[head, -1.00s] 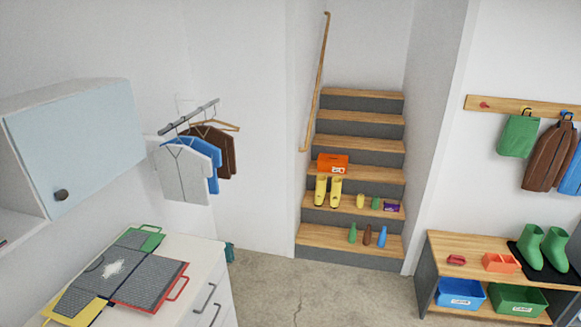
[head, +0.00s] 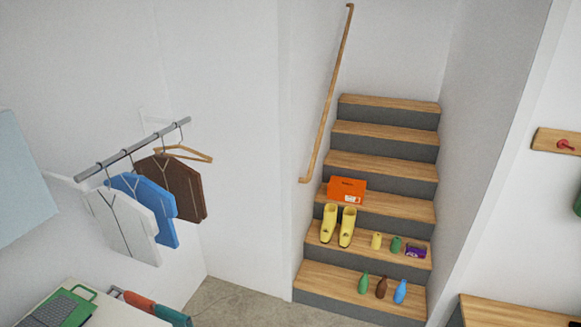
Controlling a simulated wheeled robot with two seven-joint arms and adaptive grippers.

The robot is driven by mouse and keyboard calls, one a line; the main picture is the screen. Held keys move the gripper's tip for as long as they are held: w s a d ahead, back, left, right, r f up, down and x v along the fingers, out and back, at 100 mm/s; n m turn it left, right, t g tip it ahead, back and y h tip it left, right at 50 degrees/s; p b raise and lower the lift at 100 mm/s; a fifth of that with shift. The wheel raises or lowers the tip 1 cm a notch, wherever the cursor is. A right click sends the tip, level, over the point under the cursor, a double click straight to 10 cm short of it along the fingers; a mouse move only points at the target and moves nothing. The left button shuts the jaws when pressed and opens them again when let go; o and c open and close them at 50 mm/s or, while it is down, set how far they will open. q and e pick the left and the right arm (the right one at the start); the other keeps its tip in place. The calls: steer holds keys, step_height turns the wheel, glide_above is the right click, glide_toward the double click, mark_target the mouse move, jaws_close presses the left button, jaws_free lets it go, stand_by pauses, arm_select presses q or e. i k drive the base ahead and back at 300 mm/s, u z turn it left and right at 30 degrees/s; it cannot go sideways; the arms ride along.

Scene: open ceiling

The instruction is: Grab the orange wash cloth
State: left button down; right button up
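An orange-red cloth (head: 139,301) shows at the bottom left of the head view. It appears to hang at the far side of the white cabinet (head: 118,317), between a darker piece and a teal cloth (head: 172,315). Its lower part is hidden behind the cabinet or cut off by the frame. Neither of my grippers is in view.
A green-handled item (head: 68,308) lies on the cabinet. Shirts (head: 130,222) hang from a wall rail above it. Stairs (head: 375,205) ahead hold yellow boots (head: 338,226), an orange box (head: 347,190) and bottles. Some concrete floor (head: 232,302) shows clear before the stairs.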

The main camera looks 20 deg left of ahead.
mark_target(140, 303)
steer(key=i, duration=0.1)
steer(key=u, duration=2.2)
steer(key=k, duration=0.3)
steer(key=u, duration=1)
steer(key=i, duration=1.35)
steer(key=z, duration=0.65)
